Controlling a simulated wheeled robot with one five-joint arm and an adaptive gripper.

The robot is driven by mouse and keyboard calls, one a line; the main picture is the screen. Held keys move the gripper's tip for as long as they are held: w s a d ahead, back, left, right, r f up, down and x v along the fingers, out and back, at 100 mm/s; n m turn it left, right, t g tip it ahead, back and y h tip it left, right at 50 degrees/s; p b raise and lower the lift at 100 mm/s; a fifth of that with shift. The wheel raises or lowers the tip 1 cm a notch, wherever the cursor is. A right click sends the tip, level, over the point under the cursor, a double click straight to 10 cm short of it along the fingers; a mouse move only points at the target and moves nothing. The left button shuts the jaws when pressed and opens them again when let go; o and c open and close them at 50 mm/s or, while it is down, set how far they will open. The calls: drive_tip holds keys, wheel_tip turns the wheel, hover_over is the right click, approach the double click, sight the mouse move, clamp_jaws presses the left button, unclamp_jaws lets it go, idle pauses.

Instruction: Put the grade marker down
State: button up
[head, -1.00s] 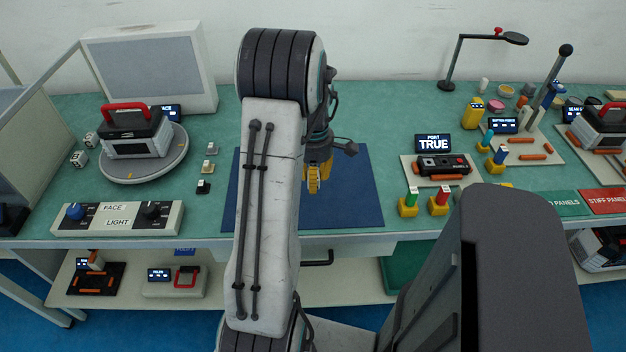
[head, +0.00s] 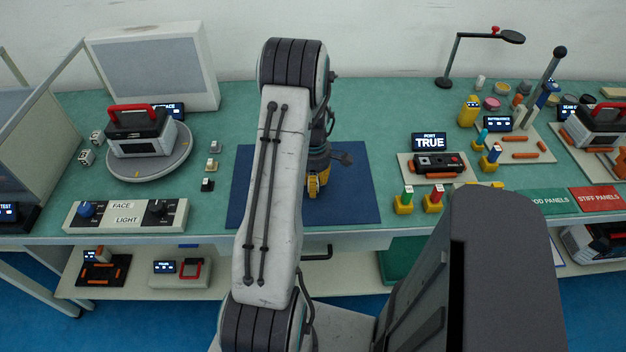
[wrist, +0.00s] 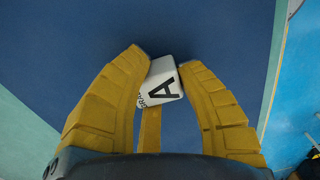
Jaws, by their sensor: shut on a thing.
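The grade marker is a small white block (wrist: 160,82) with a black "A" on its face and smaller lettering on its side. In the wrist view it sits between the yellow fingers of my gripper (wrist: 165,66), which are shut on it. In the head view my gripper (head: 314,188) points down over the dark blue mat (head: 352,190), right of my arm link. The marker is hidden there by the fingers. I cannot tell whether it touches the mat.
Several small blocks (head: 211,164) stand left of the mat. A turntable (head: 125,172) with a red-handled device is further left, behind a FACE/LIGHT panel (head: 125,216). The mat's right part is clear.

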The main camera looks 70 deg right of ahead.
drive_tip(key=shift+f, duration=0.15)
drive_tip(key=o, duration=1)
